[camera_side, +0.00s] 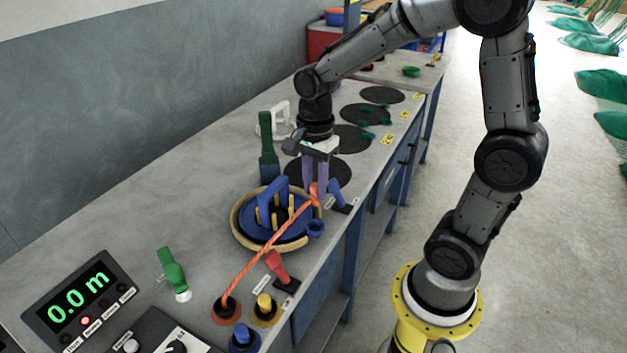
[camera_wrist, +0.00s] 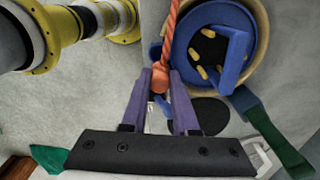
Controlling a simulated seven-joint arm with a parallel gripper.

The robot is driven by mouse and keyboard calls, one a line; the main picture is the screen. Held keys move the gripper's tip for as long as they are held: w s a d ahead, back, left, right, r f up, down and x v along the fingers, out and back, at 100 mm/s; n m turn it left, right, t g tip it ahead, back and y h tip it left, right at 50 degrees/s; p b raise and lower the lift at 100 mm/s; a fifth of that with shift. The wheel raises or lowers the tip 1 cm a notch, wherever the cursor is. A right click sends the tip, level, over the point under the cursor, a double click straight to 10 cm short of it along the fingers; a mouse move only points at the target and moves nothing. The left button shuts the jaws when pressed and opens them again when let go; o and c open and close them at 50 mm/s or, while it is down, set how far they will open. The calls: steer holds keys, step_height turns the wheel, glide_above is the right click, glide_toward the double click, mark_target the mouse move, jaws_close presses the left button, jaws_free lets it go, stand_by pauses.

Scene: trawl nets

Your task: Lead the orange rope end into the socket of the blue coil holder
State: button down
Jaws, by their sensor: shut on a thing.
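The orange rope (camera_side: 262,251) runs taut from a brown-orange outlet (camera_side: 226,313) at the front of the bench up to my gripper (camera_side: 315,190). My gripper is shut on its orange end, which shows between the purple fingers (camera_wrist: 162,76) in the wrist view as a thick orange tip (camera_wrist: 160,82). The blue coil holder (camera_side: 257,232) sits in a tan ring, with a blue handle on top. Its small blue socket (camera_side: 316,228) is at its right side, and it also shows in the wrist view (camera_wrist: 155,53). The rope end is above and apart from the socket.
A blue lever (camera_side: 338,193) stands close right of my fingers. A green-and-blue clamp (camera_side: 267,148) stands behind the holder. A red lever (camera_side: 276,266), yellow knob (camera_side: 264,304) and blue knob (camera_side: 244,338) are in front. Dark discs (camera_side: 361,115) lie farther back.

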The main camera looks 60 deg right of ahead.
mark_target(315, 203)
steer(key=shift+f, duration=3.3)
steer(key=shift+f, duration=0.65)
steer(key=c, duration=0.6)
jaws_free()
step_height(315, 203, up, 14)
steer(key=shift+f, duration=0.1)
